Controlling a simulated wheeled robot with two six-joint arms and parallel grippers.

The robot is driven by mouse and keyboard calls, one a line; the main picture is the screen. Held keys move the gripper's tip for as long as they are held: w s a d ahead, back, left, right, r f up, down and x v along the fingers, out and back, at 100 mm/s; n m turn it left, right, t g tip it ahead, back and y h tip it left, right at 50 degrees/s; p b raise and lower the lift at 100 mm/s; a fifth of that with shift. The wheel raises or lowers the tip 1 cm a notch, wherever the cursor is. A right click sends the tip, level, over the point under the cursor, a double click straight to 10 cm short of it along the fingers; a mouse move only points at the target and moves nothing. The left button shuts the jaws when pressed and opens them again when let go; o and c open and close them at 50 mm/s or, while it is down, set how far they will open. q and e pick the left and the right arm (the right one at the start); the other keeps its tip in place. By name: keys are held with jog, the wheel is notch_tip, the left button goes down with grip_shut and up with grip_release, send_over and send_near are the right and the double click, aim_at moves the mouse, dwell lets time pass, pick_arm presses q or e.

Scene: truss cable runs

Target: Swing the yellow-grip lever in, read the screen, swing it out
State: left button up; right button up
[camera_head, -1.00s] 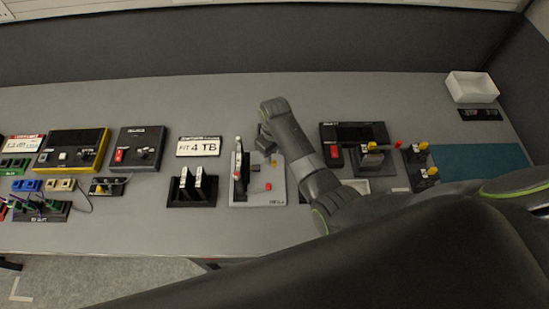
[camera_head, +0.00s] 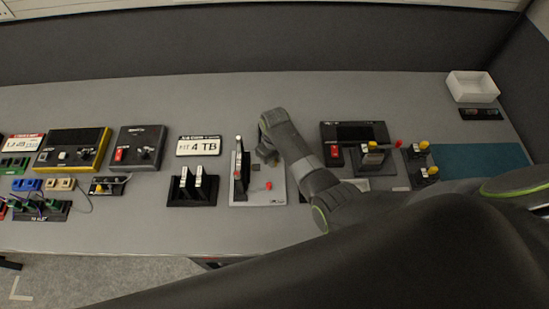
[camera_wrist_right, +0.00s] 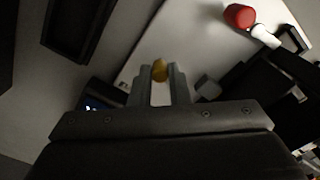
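The yellow grip (camera_wrist_right: 160,70) sits between the two fingertips of my right gripper (camera_wrist_right: 161,78) in the right wrist view. The fingers stand close on either side of it; I cannot tell whether they press on it. In the head view my right gripper (camera_head: 268,154) is over the upper right of a pale plate (camera_head: 245,199) and hides most of the lever there. A dark screen with small bluish marks (camera_wrist_right: 95,104) shows at the lower left of the wrist view, partly hidden by my gripper and too small to read. My left gripper is not in view.
A red knob (camera_head: 268,186) and a black upright lever stand (camera_head: 240,172) share the plate. A "4 TB" sign (camera_head: 199,146) and a black stand with two white-topped levers (camera_head: 192,190) are to the left. A dark console (camera_head: 355,133) is to the right.

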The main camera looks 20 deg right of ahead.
jog(key=shift+s+a+r+m+p, duration=0.15)
jog(key=shift+r+m+p, duration=0.05)
jog(key=shift+m+p, duration=0.4)
grip_shut()
jog(key=shift+s+a+f+m+p, duration=0.15)
jog(key=shift+m+p, duration=0.25)
jog(key=shift+m, duration=0.4)
jog(key=o, duration=0.8)
grip_release()
notch_tip(320, 180, up, 17)
jog(key=shift+r+b, duration=0.2)
jog(key=shift+b, duration=0.3)
jog(key=shift+f, duration=0.1)
